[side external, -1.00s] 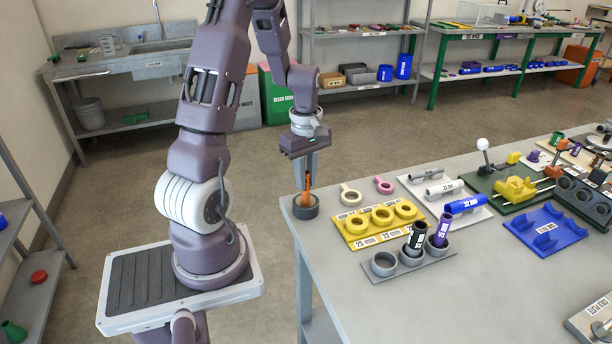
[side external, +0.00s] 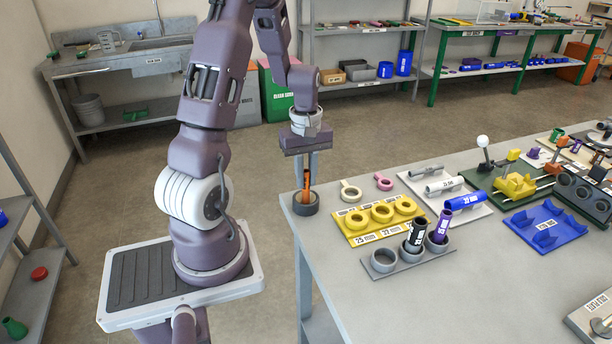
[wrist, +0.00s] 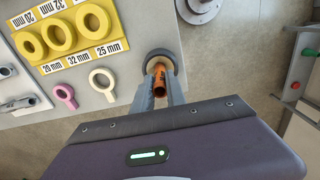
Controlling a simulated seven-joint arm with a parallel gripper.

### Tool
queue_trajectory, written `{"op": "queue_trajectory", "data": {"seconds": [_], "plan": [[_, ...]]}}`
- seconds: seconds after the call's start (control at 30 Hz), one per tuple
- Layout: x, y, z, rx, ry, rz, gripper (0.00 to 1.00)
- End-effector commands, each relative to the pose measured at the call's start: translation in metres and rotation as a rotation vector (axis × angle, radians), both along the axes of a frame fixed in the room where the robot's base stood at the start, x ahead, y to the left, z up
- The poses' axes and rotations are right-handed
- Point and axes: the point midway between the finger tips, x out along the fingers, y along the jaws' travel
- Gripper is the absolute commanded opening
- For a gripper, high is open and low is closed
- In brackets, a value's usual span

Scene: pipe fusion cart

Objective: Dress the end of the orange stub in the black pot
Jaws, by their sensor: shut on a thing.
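My gripper (side external: 307,170) points down over the pot and is shut on the stub. In the wrist view the stub (wrist: 159,82) sits between the two fingers (wrist: 160,92), with the dark rim of the pot (wrist: 174,60) around its far end. The stub's lower end is hidden inside the pot.
A yellow ring plate (side external: 352,236) lies right of the pot, with a cream ring (side external: 350,186) and a pink ring (side external: 384,182) behind it. A grey holder (side external: 412,264) with a black and a purple tube stands in front. The table edge is close to the pot.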

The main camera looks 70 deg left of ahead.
Motion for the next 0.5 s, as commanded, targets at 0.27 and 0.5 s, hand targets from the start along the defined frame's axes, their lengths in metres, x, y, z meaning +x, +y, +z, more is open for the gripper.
{"op": "queue_trajectory", "data": {"seconds": [0.27,0.5], "plan": [[-0.0001,-0.001,-0.0001,0.0,0.003,0.528,0.0],[-0.0005,-0.0001,0.0003,-0.001,0.001,0.252,0.0]]}}
